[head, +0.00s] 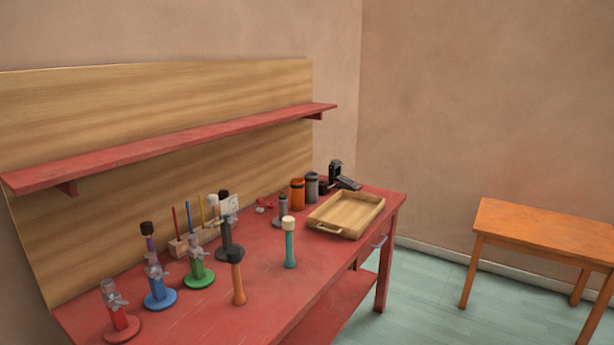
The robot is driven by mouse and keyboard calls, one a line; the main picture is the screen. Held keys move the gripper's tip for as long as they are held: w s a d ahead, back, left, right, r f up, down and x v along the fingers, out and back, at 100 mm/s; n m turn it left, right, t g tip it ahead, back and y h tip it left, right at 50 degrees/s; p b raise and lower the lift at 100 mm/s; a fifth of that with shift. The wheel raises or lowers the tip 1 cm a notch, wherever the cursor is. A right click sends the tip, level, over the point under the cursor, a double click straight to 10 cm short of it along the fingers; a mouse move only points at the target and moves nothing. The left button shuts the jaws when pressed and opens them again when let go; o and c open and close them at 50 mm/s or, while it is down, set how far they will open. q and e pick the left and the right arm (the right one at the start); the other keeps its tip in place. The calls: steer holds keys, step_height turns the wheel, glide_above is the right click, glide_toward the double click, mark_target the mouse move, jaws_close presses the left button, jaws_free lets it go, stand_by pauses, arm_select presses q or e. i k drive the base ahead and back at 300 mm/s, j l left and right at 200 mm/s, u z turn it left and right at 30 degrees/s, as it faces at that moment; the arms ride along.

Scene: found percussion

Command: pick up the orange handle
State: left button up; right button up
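The orange handle (239,290) stands upright on the red workbench (300,290), near its front edge, with a dark head (235,256) on top. It stands apart from the things around it. A teal handle (290,250) with a cream head stands to its right and farther back. A purple handle (150,243) with a dark brown head stands at the left, partly hidden behind a stand. Neither of my grippers is in view.
Stands with red (121,332), blue (160,300) and green (199,279) bases line the left. A wooden tray (345,231), orange canister (297,195) and grey canister (312,187) are farther right. A red shelf (180,146) overhangs the back. An orange table (545,231) stands apart.

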mark_target(239, 298)
steer(key=i+l+u, duration=0.1)
steer(key=i+l, duration=0.35)
steer(key=i+l+u, duration=0.15)
steer(key=i+l, duration=0.3)
steer(key=l, duration=0.1)
